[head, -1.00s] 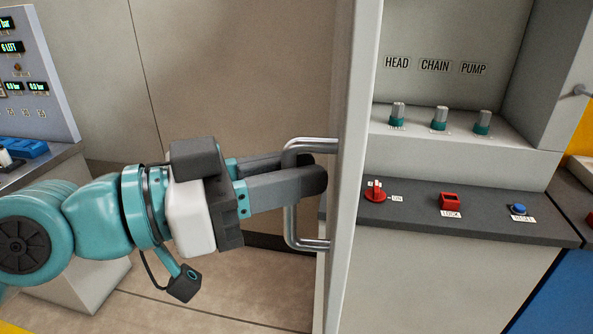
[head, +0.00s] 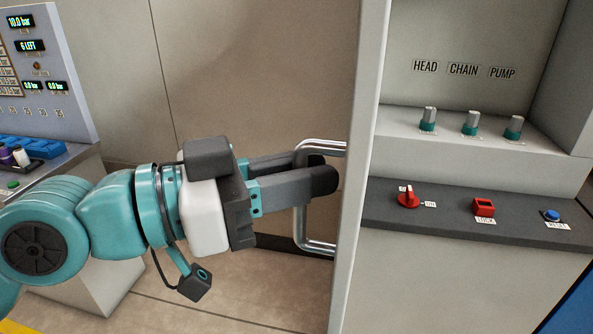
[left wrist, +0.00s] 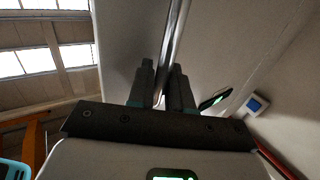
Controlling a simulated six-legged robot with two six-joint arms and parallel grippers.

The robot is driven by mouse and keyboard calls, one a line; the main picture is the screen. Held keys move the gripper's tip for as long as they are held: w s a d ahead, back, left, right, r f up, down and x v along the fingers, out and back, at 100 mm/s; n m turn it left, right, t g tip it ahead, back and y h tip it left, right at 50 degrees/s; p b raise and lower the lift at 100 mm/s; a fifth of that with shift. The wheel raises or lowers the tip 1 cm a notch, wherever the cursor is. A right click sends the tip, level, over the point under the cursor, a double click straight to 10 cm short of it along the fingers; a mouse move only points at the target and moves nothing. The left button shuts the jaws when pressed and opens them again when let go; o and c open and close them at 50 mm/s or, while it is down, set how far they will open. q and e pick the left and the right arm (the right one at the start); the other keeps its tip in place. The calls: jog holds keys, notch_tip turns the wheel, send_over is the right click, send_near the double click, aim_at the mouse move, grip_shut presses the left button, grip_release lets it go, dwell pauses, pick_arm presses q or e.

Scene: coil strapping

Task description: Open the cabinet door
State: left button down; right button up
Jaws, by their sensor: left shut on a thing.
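The cabinet door (head: 364,170) stands swung open, seen almost edge-on, to the left of the cabinet's inside. Its metal bar handle (head: 301,222) sticks out to the left from the door. My left gripper (head: 318,172) is shut on the upright part of the handle. In the left wrist view the fingers (left wrist: 164,88) close around the bar (left wrist: 176,40). Part of the bar is hidden behind the fingers. My right gripper is not in view.
Inside the cabinet are three knobs (head: 471,124) under the labels HEAD, CHAIN and PUMP. A red rotary switch (head: 409,197), a red lock part (head: 483,207) and a blue button (head: 551,215) sit on the dark ledge. A console with displays (head: 40,75) stands at the left.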

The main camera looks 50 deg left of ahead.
pick_arm(q)
jog(key=shift+w+d+f, duration=0.1)
dwell(0.3)
jog(key=c, duration=1.2)
grip_release()
jog(key=shift+s+a, duration=0.2)
jog(key=shift+s, duration=0.1)
jog(key=p+v, duration=0.1)
jog(key=v, duration=1.4)
jog(key=shift+s+a+p, duration=0.15)
jog(key=shift+s+p, duration=0.15)
jog(key=shift+s, duration=0.1)
